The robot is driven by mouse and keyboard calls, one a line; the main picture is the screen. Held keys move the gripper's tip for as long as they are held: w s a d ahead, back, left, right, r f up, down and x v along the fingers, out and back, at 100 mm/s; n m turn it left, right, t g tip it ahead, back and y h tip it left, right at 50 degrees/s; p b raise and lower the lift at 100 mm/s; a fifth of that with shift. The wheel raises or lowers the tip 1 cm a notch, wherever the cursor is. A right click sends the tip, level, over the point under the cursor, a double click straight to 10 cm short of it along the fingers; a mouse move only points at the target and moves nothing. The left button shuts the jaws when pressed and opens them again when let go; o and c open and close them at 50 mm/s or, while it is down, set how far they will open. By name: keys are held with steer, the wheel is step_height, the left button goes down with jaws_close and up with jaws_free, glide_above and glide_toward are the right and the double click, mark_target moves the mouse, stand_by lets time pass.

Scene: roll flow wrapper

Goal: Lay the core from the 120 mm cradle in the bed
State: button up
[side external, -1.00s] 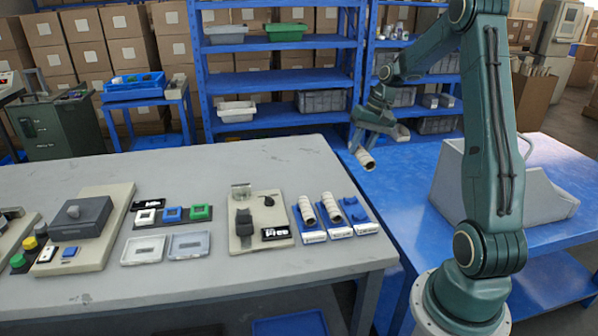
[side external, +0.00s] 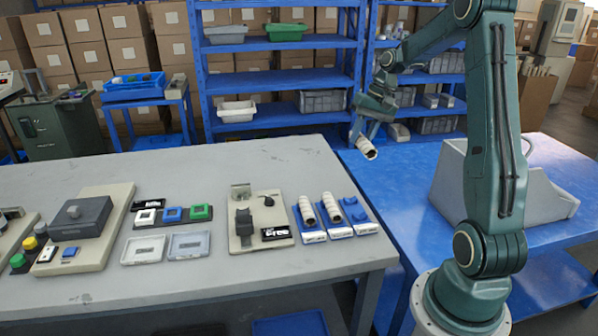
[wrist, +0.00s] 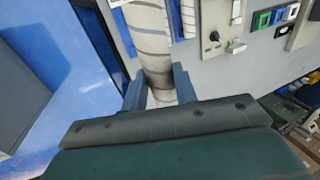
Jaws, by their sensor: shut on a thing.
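My gripper (side external: 366,130) is shut on a pale striped core (side external: 366,148), held tilted in the air near the far right corner of the grey table. In the wrist view the core (wrist: 151,40) lies between the two fingers of my gripper (wrist: 160,92). Three blue cradles stand in a row at the table's right: the left cradle (side external: 313,237) and middle cradle (side external: 340,232) each hold a striped core, and the right cradle (side external: 361,212) is empty. Their label text is too small to read. I cannot tell for certain which part is the bed.
A beige plate (side external: 273,205) with a dark block, knob and black label lies left of the cradles. Clear trays (side external: 188,245) and small coloured frames (side external: 173,214) are farther left. A grey angled bin (side external: 525,196) stands on the blue table at right. The grey table's far half is clear.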

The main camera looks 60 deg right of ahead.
steer(key=shift+w+a+f, duration=0.1)
steer(key=shift+w+f, duration=0.05)
steer(key=shift+w, duration=0.45)
steer(key=w+a+f, duration=0.4)
steer(key=w+a, duration=0.2)
steer(key=w, duration=0.3)
steer(key=w+a+f, duration=0.4)
steer(key=w+a, duration=0.2)
steer(key=w, duration=0.3)
steer(key=w+a+f, duration=0.4)
steer(key=w+a, duration=0.2)
steer(key=w, duration=0.2)
steer(key=shift+w+a+f, duration=0.15)
steer(key=shift+w+a, duration=0.15)
steer(key=shift+w, duration=0.1)
steer(key=shift+f, duration=0.15)
steer(key=shift+f, duration=3.1)
